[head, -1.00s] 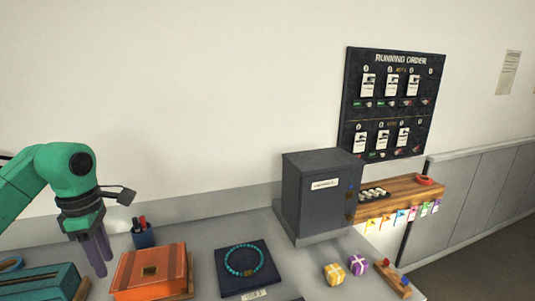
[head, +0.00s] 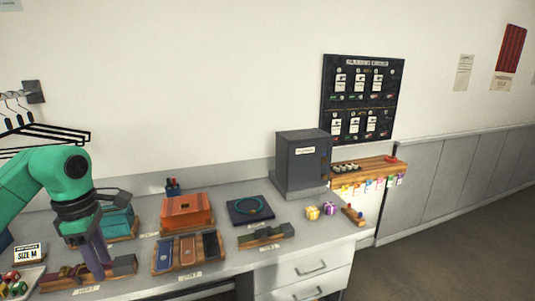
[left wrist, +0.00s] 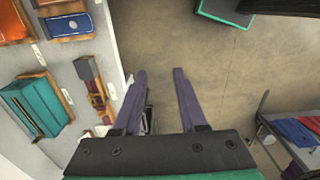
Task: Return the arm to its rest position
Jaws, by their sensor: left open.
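My left arm, green with a black wrist, comes in from the left in the head view. Its left gripper (head: 98,260) points down with purple fingers, in front of the counter's left part. In the left wrist view the two fingers of the left gripper (left wrist: 160,74) stand apart with nothing between them and the floor beneath. The fingers overlap a wooden stand (head: 62,276) in the head view; the wrist view shows them beside the counter, clear of it. My right gripper is out of view.
The counter (head: 215,262) holds an orange box (head: 186,210), a teal box (head: 118,222), a bracelet tray (head: 240,220) and a grey cabinet (head: 290,168). Hangers (head: 45,135) hang at left. In the wrist view, a shelf with folded cloth (left wrist: 296,132) stands at right; open floor (left wrist: 215,75) lies between.

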